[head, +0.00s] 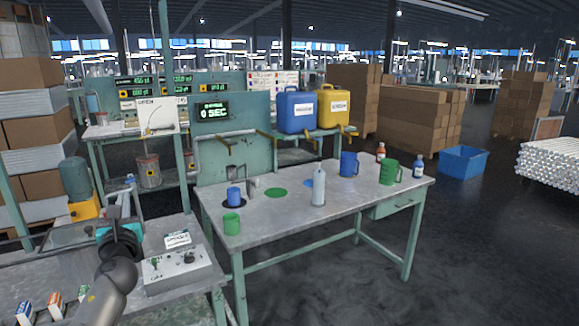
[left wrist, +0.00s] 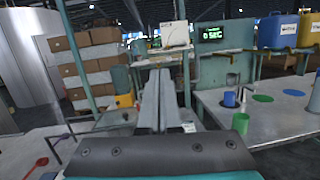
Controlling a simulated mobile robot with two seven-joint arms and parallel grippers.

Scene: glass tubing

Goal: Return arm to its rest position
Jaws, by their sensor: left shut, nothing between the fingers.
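My left arm (head: 112,285) comes in from the lower left of the head view, over the left bench. Its gripper (head: 122,195) points away from me, toward the back of that bench. In the left wrist view the long grey fingers (left wrist: 157,75) lie together, shut with nothing between them. The gripper is apart from the cups and bottles on the table to its right. My right arm and gripper are in neither view.
A control box (head: 178,268) sits on the left bench beside my arm. The table (head: 290,225) holds a blue cup (head: 233,196), a green cup (head: 231,223), a white bottle (head: 318,187), a blue mug (head: 349,164) and a green mug (head: 389,171). Open floor (head: 470,250) lies right.

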